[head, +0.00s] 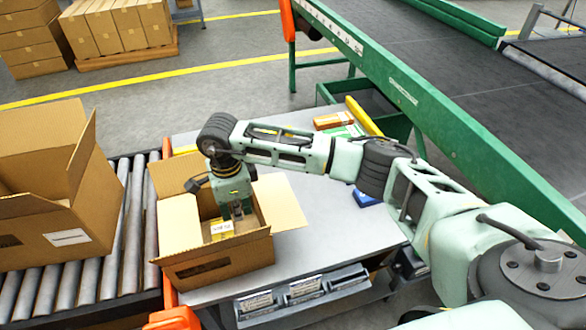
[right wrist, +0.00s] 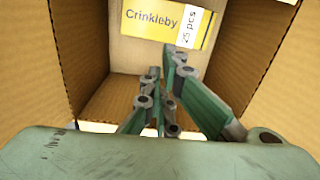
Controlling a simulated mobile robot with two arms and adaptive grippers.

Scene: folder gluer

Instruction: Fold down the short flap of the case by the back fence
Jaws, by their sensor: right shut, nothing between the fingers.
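The case (head: 215,264) is an open brown cardboard box on the grey table (head: 335,222). A back flap (head: 173,175) stands up behind my gripper. A left flap (head: 179,223) and a right flap (head: 282,204) are spread outward. My right gripper (head: 238,212) points down into the case's opening, shut and empty. In the right wrist view its fingers (right wrist: 165,105) are between the cardboard walls (right wrist: 108,45). My arm hides part of the case's far side. My left gripper is out of view.
A larger open carton (head: 50,185) stands on the roller conveyor (head: 125,235) at left. A green-framed belt conveyor (head: 420,110) runs along the right. An orange box (head: 333,120) and a yellow bar (head: 364,116) are at the table's back. The table right of the case is mostly clear.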

